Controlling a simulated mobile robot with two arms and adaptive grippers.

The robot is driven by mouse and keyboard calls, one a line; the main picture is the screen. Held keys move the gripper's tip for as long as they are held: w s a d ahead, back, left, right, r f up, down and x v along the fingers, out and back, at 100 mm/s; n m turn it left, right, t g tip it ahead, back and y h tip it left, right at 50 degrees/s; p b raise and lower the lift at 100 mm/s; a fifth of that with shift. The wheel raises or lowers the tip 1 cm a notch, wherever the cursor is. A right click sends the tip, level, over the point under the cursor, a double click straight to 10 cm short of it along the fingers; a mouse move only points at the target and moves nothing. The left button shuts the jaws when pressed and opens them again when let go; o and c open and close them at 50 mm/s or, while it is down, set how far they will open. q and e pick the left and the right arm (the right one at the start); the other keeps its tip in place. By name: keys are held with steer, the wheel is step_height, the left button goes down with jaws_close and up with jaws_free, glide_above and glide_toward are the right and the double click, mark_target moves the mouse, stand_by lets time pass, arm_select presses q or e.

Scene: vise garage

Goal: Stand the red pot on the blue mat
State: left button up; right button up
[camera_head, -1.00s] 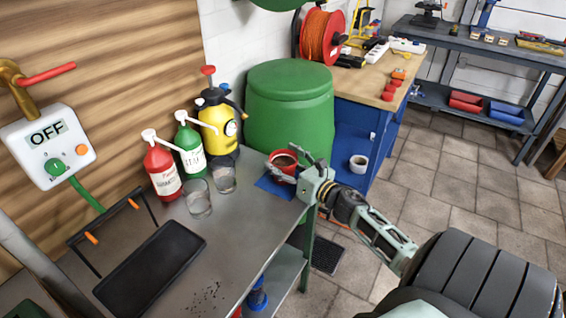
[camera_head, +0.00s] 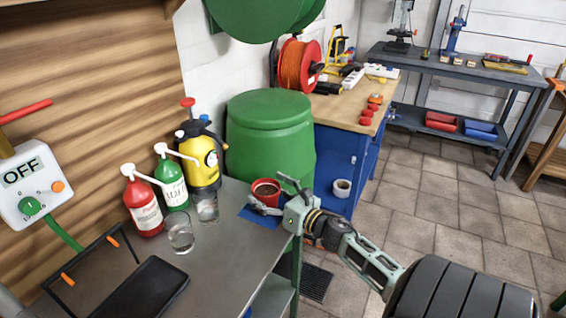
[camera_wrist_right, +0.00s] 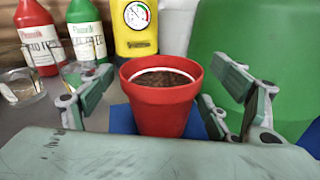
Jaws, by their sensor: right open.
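The red pot (camera_head: 266,191), filled with brown soil, stands upright on the blue mat (camera_head: 262,217) at the far right corner of the metal bench. In the right wrist view the pot (camera_wrist_right: 161,108) is in the middle, with blue mat (camera_wrist_right: 121,120) showing on both sides of it. My right gripper (camera_head: 279,194) is at the pot, its fingers spread to either side. In the right wrist view the open fingers (camera_wrist_right: 162,95) stand apart from the pot's sides, with gaps visible. The mat's near part is hidden by the gripper. My left gripper is not in view.
A red bottle (camera_head: 143,203), a green bottle (camera_head: 172,180), a yellow sprayer (camera_head: 201,155) and two glasses (camera_head: 181,236) stand left of the pot. A green barrel (camera_head: 270,140) is close behind. A black tray (camera_head: 140,292) lies in front.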

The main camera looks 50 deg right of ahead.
steer(key=s+b, duration=0.1)
steer(key=s, duration=1)
steer(key=shift+d, duration=0.15)
